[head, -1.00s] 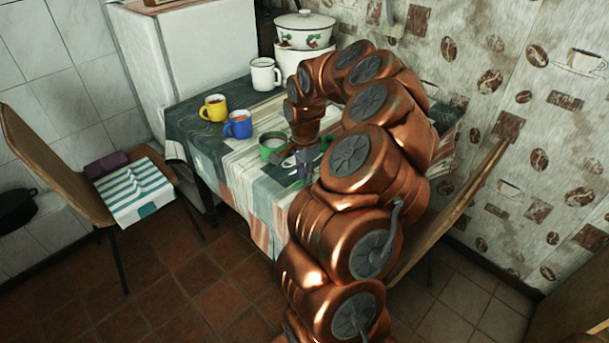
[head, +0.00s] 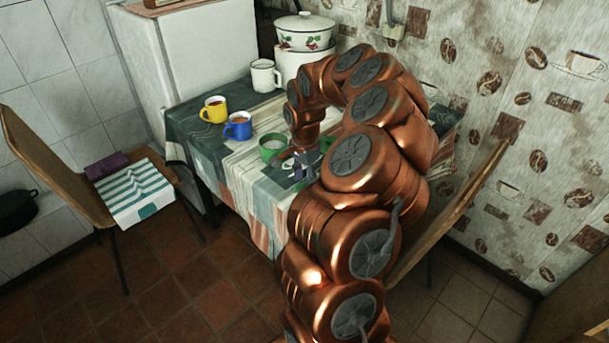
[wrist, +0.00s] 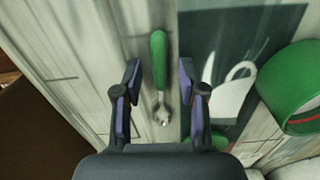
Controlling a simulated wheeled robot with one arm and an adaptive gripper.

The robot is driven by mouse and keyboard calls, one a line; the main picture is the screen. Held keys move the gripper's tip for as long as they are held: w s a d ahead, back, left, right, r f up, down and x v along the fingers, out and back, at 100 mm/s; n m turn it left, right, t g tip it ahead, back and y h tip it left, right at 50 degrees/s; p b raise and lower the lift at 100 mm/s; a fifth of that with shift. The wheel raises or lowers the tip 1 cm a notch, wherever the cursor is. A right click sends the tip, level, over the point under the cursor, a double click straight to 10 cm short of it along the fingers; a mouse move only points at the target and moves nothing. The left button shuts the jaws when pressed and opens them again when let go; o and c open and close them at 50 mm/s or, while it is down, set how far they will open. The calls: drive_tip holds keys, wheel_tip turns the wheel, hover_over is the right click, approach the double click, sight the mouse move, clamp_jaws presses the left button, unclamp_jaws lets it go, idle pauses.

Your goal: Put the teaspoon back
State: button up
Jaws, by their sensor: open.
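The teaspoon (wrist: 159,55) has a green handle and a shiny metal bowl. In the wrist view it lies on the patterned tablecloth, handle pointing up the picture, bowl towards my palm. My gripper (wrist: 157,85) is open above it, with a finger on each side and the spoon between them; I see no contact. In the head view my gripper (head: 300,164) is over the near part of the table, close to the green mug (head: 271,146), and the teaspoon cannot be made out. The green mug also shows at the right of the wrist view (wrist: 286,100).
A blue mug (head: 238,129), a yellow mug (head: 212,113) and a white mug (head: 263,78) stand farther back on the table. A lidded white pot (head: 304,37) is at the far end. A chair (head: 50,175) stands left of the table.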

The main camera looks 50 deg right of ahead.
sight(304, 183)
drive_tip(key=shift+r, duration=0.25)
drive_tip(key=r, duration=0.3)
drive_tip(key=r+b, duration=0.1)
drive_tip(key=r, duration=0.3)
drive_tip(key=shift+s+a+r, duration=0.15)
drive_tip(key=shift+a, duration=0.05)
drive_tip(key=s+a+r+n, duration=0.3)
drive_tip(key=a+n, duration=0.3)
drive_tip(key=a, duration=0.5)
drive_tip(key=s+a+r+n, duration=0.25)
drive_tip(key=a+n, duration=0.25)
drive_tip(key=a, duration=0.6)
drive_tip(key=s+a+f+n+g, duration=0.1)
drive_tip(key=s+a+n, duration=0.3)
drive_tip(key=s, duration=0.5)
drive_tip(key=s+a+f+n+g, duration=0.1)
drive_tip(key=s+a+n, duration=0.3)
drive_tip(key=s, duration=0.5)
drive_tip(key=shift+a+f, duration=0.35)
drive_tip(key=shift+a, duration=0.55)
drive_tip(key=shift+s, duration=0.1)
wheel_tip(304, 183, up, 11)
drive_tip(key=p, duration=1)
